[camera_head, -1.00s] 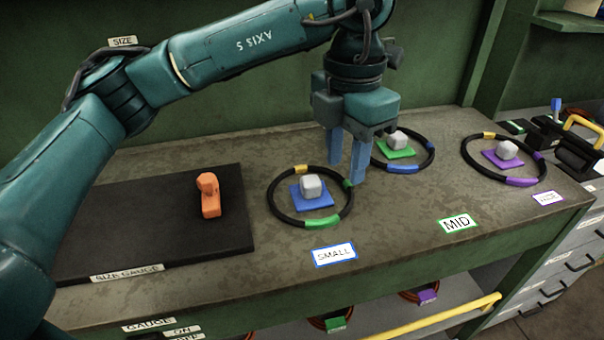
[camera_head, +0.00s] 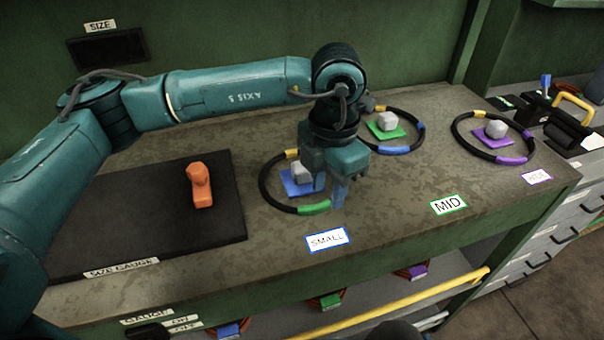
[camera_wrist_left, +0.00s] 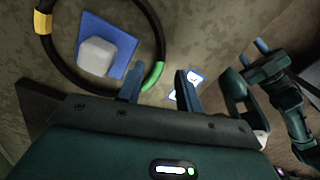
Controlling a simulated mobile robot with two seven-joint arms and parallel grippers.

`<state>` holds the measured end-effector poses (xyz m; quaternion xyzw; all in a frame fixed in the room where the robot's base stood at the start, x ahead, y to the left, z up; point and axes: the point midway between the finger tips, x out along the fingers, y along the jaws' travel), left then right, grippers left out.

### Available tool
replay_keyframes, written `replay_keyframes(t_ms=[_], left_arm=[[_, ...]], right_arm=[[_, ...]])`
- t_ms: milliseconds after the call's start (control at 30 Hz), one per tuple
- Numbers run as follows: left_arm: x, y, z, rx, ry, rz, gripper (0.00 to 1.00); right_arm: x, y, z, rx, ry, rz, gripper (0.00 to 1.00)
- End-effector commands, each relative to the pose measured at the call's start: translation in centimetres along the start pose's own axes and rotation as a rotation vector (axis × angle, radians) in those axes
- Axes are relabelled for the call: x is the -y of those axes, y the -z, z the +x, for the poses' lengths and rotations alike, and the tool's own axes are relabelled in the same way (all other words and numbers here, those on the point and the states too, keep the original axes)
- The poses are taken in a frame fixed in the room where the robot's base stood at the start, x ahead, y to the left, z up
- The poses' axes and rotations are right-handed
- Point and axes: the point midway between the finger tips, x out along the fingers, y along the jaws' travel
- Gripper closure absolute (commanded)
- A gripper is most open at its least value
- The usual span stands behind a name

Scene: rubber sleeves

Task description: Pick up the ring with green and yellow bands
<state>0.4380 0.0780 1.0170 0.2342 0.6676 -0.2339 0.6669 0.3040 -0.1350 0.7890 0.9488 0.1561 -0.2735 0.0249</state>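The ring with green and yellow bands (camera_head: 268,197) is black and lies on the bench around a blue square with a grey block, behind the SMALL label. Its green band (camera_head: 313,208) is at the front right and its yellow band (camera_head: 276,163) at the back. My left gripper (camera_head: 329,195) points down at the ring's right side and hides part of it. In the left wrist view its fingers (camera_wrist_left: 160,87) are apart, with the ring's green band (camera_wrist_left: 153,76) showing between them. I cannot tell whether they reach around it. My right gripper (camera_wrist_left: 254,53) shows small at the right, its fingers apparently apart.
A ring with yellow and blue bands (camera_head: 396,150) lies behind the MID label, and one with yellow and purple bands (camera_head: 513,160) farther right. A yellow rail (camera_head: 400,307) runs below the bench front.

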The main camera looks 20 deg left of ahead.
Motion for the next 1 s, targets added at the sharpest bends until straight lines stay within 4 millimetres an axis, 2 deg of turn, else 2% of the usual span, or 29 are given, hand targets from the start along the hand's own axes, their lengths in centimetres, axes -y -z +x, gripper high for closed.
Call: replay_keyframes(t_ms=[200, 433, 867, 1000], left_arm=[[0.0, -0.1, 2.3, 0.0, 0.001, 0.0, 0.65], [0.0, -0.1, 2.5, 0.001, 0.0, 0.0, 0.65], [0.0, -0.1, 2.4, 0.001, 0.0, 0.0, 0.99], [0.0, -0.1, 2.4, 0.001, 0.0, 0.0, 1.0]], right_arm=[[-0.4, 0.0, 0.0, 0.011, -0.009, -0.001, 0.64], [-0.2, -0.2, 0.2, 0.015, -0.011, 0.011, 0.64], [-0.2, 0.2, 0.1, 0.006, -0.01, 0.012, 0.64], [-0.2, 0.3, 0.1, 0.004, -0.01, 0.011, 0.64]])
